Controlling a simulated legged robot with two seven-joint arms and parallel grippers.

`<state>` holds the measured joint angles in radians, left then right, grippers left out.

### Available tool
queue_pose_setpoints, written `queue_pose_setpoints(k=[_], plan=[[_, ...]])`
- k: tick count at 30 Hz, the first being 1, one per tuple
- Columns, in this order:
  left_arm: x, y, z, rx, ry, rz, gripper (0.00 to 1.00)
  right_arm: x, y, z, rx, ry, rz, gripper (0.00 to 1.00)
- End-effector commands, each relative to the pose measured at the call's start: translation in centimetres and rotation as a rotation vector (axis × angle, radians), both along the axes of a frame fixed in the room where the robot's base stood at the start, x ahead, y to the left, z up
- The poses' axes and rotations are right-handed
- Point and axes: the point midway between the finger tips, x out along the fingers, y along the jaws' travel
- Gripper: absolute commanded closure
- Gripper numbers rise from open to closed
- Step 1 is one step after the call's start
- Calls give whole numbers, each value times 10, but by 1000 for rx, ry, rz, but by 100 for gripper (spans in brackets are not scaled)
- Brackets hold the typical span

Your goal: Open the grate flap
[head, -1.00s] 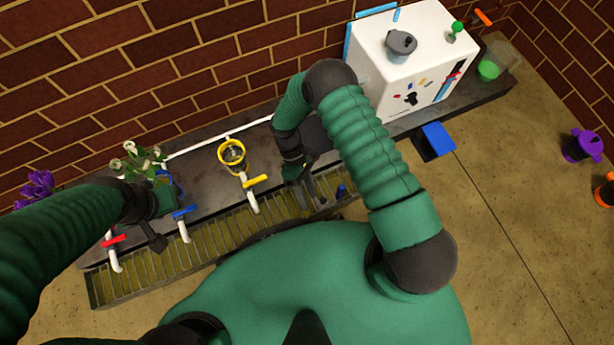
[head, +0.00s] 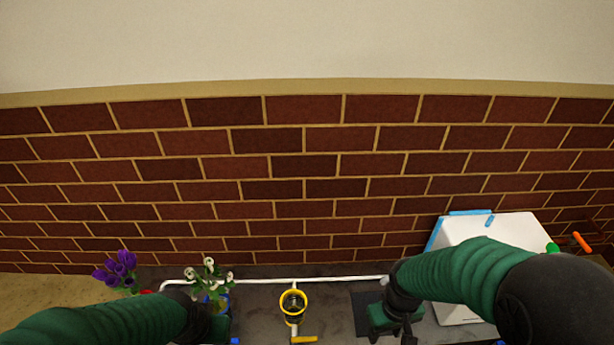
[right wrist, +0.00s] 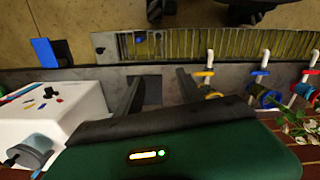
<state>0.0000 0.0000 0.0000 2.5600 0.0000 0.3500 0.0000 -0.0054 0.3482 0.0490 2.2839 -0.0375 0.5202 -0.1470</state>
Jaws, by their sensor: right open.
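The slatted grate (right wrist: 215,45) runs along the counter's front edge in the right wrist view. At its left end is a different section with a small blue piece (right wrist: 139,39), which may be the flap; its position is too small to tell. The grate is outside the head view. My right gripper (right wrist: 157,77) is open and empty, its two dark fingers apart over the counter, pointing toward the grate and apart from the blue piece. In the head view the right gripper (head: 405,333) is at the bottom edge. My left gripper (head: 212,326) is there too, its fingers hidden.
A white box (head: 497,232) stands right on the counter. A yellow pot (head: 293,303), white flowers (head: 208,275) and purple flowers (head: 117,270) stand left of my right arm. Yellow (right wrist: 205,73), blue (right wrist: 261,72) and red (right wrist: 311,72) tap handles line the grate. A dark square (head: 364,313) lies on the counter.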

Motion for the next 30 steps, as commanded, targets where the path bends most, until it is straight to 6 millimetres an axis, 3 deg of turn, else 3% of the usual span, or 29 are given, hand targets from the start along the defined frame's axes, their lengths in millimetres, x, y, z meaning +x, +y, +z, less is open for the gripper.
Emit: queue_pose_setpoints(k=[1,3,8,9,17,30], plan=[[0,0,4,0,0,0,64,-5,-4,18,1,-49,-42,55],[0,0,7,0,0,0,64,-12,-8,35,6,-115,-105,55],[0,0,13,0,0,0,64,-29,-16,66,30,-252,-237,55],[0,0,37,0,2,0,64,-28,-16,90,29,-250,-238,55],[0,0,123,0,0,0,64,-28,-16,174,29,-242,-233,55],[0,0,290,0,0,0,64,-27,-15,341,28,-241,-231,55]])
